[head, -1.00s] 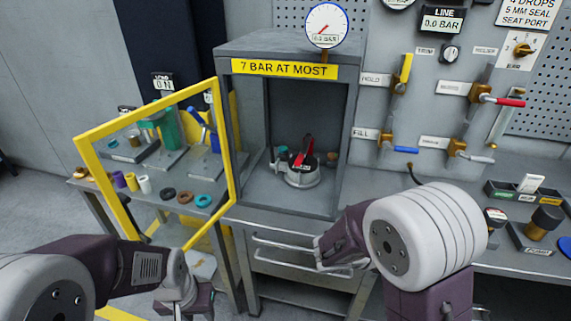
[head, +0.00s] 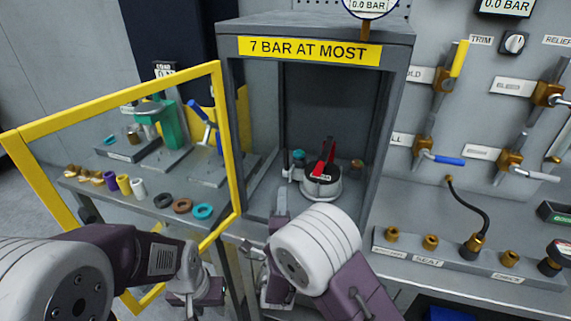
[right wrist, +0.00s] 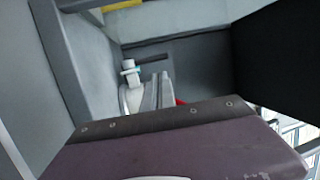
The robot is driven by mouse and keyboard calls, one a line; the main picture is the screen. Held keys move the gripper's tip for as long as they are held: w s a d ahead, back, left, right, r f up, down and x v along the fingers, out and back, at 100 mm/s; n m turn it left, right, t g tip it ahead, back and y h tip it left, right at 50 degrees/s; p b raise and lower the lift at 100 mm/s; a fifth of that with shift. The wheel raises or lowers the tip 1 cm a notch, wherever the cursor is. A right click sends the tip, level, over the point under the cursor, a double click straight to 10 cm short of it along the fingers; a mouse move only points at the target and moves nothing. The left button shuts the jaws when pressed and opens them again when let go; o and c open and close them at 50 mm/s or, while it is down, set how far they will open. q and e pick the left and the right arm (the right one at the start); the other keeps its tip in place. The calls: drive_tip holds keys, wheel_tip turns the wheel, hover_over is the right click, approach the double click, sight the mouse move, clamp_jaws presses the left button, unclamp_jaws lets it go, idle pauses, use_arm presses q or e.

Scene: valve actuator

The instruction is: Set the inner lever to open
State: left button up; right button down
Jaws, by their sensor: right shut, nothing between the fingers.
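A round white-and-dark device (head: 322,183) with a red lever (head: 326,154) on top sits inside the grey cabinet (head: 228,110). The red lever stands up and leans in the head view. In the right wrist view only a bit of red (right wrist: 180,102) shows behind my fingers. My right gripper (head: 281,200) is shut and empty at the cabinet's front opening, left of and apart from the device. Its fingers also show in the right wrist view (right wrist: 158,92). My left gripper (head: 195,292) hangs low in front of the side bench; its fingertips are unclear.
The yellow-framed clear door (head: 228,150) stands swung open to the left. A teal-and-white fitting (head: 297,160) is left of the device inside the cabinet. Cabinet walls and top bound the space tightly. Rings and cylinders lie on the left bench; valves line the right wall.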

approach(286, 158)
drive_tip(key=w, duration=0.4)
drive_tip(key=w+r+p, duration=0.1)
drive_tip(key=w, duration=0.1)
drive_tip(key=shift+w+d+r, duration=0.15)
drive_tip(key=shift+w+d, duration=0.05)
drive_tip(key=shift+w, duration=0.2)
use_arm(q)
drive_tip(key=shift+w+r, duration=0.35)
drive_tip(key=shift+w, duration=0.1)
use_arm(e)
drive_tip(key=shift+s, duration=0.1)
